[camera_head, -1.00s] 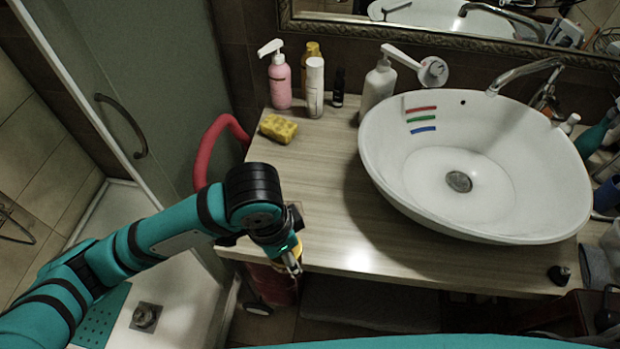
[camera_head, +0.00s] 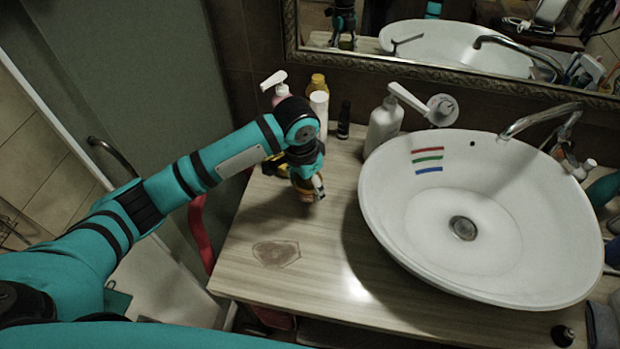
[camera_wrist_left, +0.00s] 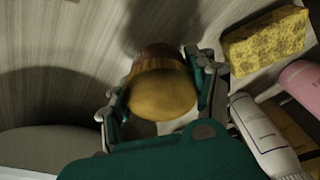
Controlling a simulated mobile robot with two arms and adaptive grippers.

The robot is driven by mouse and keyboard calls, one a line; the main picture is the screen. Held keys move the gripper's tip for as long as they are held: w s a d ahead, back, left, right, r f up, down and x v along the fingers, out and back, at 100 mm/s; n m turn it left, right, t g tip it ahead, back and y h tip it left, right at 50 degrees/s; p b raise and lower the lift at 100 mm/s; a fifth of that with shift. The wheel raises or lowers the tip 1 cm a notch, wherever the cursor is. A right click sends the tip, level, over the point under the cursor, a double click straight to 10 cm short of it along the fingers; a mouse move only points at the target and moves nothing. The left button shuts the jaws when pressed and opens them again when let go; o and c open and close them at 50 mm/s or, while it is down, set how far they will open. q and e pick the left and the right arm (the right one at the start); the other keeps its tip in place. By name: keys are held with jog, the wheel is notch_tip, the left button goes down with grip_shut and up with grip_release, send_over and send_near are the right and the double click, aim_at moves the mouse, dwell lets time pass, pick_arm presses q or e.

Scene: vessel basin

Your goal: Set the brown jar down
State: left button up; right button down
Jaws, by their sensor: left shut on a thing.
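The brown jar has a yellow-orange lid and shows in the left wrist view (camera_wrist_left: 162,92) between the two fingers of my left gripper (camera_wrist_left: 163,98). In the head view the left gripper (camera_head: 308,187) is over the back left part of the wooden countertop (camera_head: 330,245), left of the basin. It is shut on the jar, and only a small part of the jar (camera_head: 318,187) shows there. The jar's base is hidden, so I cannot tell whether it touches the countertop. My right gripper is not in view.
A yellow sponge (camera_wrist_left: 265,43), a pink bottle (camera_wrist_left: 304,80) and a white bottle (camera_wrist_left: 264,137) are close to the gripper. A white soap dispenser (camera_head: 384,126) and the white basin (camera_head: 480,215) stand to its right. The front left countertop is clear except a flat brownish patch (camera_head: 276,254).

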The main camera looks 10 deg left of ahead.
aim_at(309, 182)
pick_arm(q)
jog(key=w, duration=0.2)
jog(key=shift+w+a, duration=0.25)
jog(key=shift+w, duration=0.15)
jog(key=shift+w+f+p, duration=0.15)
jog(key=shift+f+p, duration=0.15)
jog(key=shift+f, duration=0.05)
jog(key=shift+f+p, duration=0.35)
jog(key=shift+f, duration=1.15)
jog(key=shift+f, duration=0.15)
jog(key=o, duration=1)
jog(key=shift+o, duration=0.2)
jog(key=r, duration=0.4)
jog(key=r+b, duration=0.1)
jog(key=r, duration=0.3)
jog(key=s+a+r, duration=0.1)
jog(key=r, duration=0.3)
jog(key=shift+s+r, duration=0.1)
